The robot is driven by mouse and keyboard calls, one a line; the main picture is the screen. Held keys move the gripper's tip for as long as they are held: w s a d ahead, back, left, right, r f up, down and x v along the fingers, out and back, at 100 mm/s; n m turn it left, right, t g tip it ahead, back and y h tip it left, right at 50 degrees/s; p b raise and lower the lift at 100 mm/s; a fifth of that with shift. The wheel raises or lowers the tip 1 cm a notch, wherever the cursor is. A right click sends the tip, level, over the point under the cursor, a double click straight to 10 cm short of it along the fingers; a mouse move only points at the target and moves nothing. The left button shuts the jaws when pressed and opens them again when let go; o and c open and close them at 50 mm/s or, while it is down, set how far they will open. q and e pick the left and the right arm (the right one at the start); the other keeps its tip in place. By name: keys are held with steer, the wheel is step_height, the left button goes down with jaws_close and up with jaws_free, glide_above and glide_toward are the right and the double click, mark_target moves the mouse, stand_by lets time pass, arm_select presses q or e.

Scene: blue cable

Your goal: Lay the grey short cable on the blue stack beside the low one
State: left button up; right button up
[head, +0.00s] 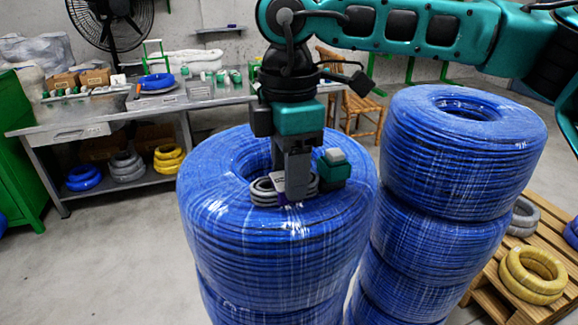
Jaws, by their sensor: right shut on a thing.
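The grey short cable (263,193) is a small coil with a pale label, at the top of the left blue stack (270,255). My right gripper (297,196) points down from above and is shut on the cable. The coil is over the front rim of that stack's central hole; I cannot tell whether it rests on the stack or hangs just above it. A second blue stack (445,195) of large wrapped coils stands close on the right, its top higher in the picture. The gripper hides part of the coil. My left gripper is out of view.
A grey workbench (100,118) with boxes and small items stands behind on the left, with small coils on its lower shelf. A wooden pallet (490,293) with a yellow coil (533,275) is at the right. A wooden chair (352,105) stands behind. Floor at the left front is clear.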

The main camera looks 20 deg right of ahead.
steer(key=shift+f, duration=0.15)
steer(key=o, duration=0.8)
steer(key=shift+o, duration=1.4)
steer(key=shift+r, duration=0.5)
step_height(320, 180, up, 12)
steer(key=shift+f, duration=0.25)
